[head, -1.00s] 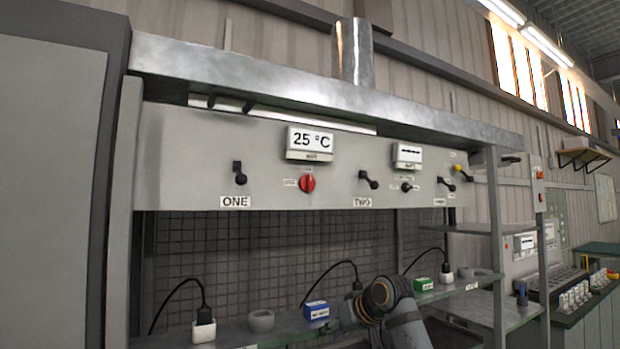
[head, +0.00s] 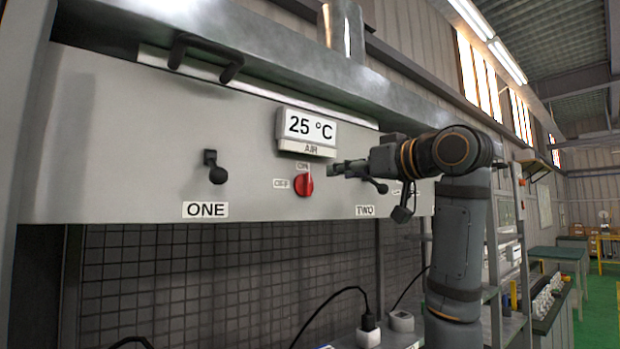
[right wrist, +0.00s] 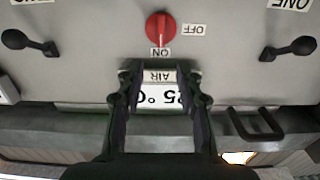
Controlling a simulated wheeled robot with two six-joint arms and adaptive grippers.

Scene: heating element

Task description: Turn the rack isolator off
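A red rotary knob (head: 304,185) is on the grey panel (head: 110,150), below the 25 °C AIR display (head: 309,128). It has an ON label (head: 303,167) above and an OFF label (head: 281,183) to its left. The upside-down right wrist view shows the red knob (right wrist: 160,28) with its grip upright, in line with ON. My right gripper (head: 335,169) is raised just right of the knob in the head view. In the right wrist view my right gripper (right wrist: 161,80) is open and empty, its fingers apart in front of the display, not touching the knob. My left gripper is out of view.
Black levers ONE (head: 215,168) and TWO (head: 374,184) flank the knob; TWO is close behind my right gripper. A black handle (head: 205,55) juts out above the panel. White plugs with black cables (head: 368,330) stand below.

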